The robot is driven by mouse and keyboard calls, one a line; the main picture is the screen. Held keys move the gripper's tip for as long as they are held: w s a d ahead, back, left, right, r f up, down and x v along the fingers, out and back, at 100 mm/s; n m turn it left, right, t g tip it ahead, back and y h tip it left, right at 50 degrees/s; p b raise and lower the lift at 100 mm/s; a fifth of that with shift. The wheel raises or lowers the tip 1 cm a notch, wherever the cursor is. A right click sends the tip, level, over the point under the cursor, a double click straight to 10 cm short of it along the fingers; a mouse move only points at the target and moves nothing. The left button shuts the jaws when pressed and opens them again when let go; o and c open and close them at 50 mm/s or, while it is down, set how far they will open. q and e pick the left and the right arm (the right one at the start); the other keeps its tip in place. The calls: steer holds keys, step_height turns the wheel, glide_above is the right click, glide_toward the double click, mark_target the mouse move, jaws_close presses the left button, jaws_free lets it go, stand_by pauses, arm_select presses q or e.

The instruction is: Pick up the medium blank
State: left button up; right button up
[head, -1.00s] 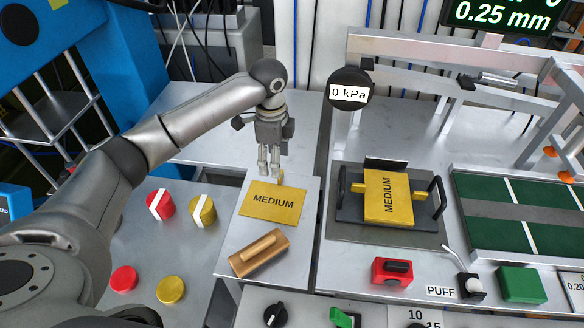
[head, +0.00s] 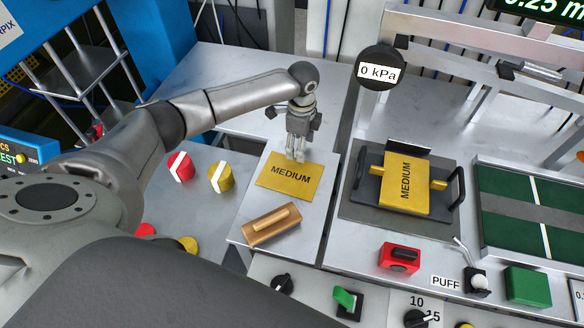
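A flat yellow blank (head: 288,176) lettered MEDIUM lies on a pale plate (head: 246,226) left of the middle. My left gripper (head: 296,157) points down at the blank's far edge, its fingertips close to or touching it. Its fingers look close together, and they cover that part of the edge. I cannot tell whether they hold it. A second yellow piece (head: 404,184) lettered MEDIUM sits in a dark fixture (head: 374,186) with black handles, to the right. My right gripper is out of view.
Red (head: 181,167) and yellow (head: 221,177) knobs stand to the left. A gauge (head: 379,70) reading 0 kPa hangs behind. A red switch box (head: 399,258) and green tiles (head: 511,194) are at right.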

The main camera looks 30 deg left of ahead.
arm_select(q)
steer(key=shift+f, duration=0.8)
steer(key=c, duration=1.1)
steer(key=shift+r, duration=0.2)
